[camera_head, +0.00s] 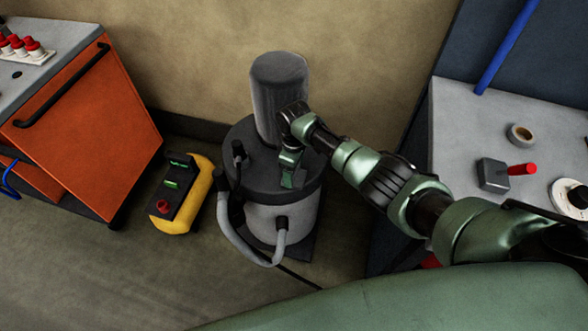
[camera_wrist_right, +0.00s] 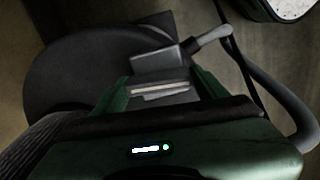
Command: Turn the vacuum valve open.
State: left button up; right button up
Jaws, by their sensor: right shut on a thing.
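The vacuum unit (camera_head: 265,222) is a grey drum with a dark lid and a grey cylinder on top, standing on the floor in the middle of the head view. My right gripper (camera_head: 290,178) points down at the front right of the lid. In the right wrist view my right gripper (camera_wrist_right: 162,92) is shut on a grey block-like part, which I take for the vacuum valve (camera_wrist_right: 153,61). In the head view the gripper hides this part, so I cannot tell its turn angle there. My left gripper is not in view.
A grey hose (camera_head: 240,245) loops around the drum's front left. A yellow box (camera_head: 182,218) with green lights and a red button stands left of it. An orange cabinet (camera_head: 85,120) is at the left, a grey worktop (camera_head: 470,125) at the right.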

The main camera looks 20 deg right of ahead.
jog(key=shift+n, duration=0.5)
jog(key=o, duration=1.4)
jog(key=shift+r, duration=0.15)
notch_tip(320, 180, up, 8)
jog(key=shift+f+p, duration=0.2)
jog(key=shift+p, duration=0.1)
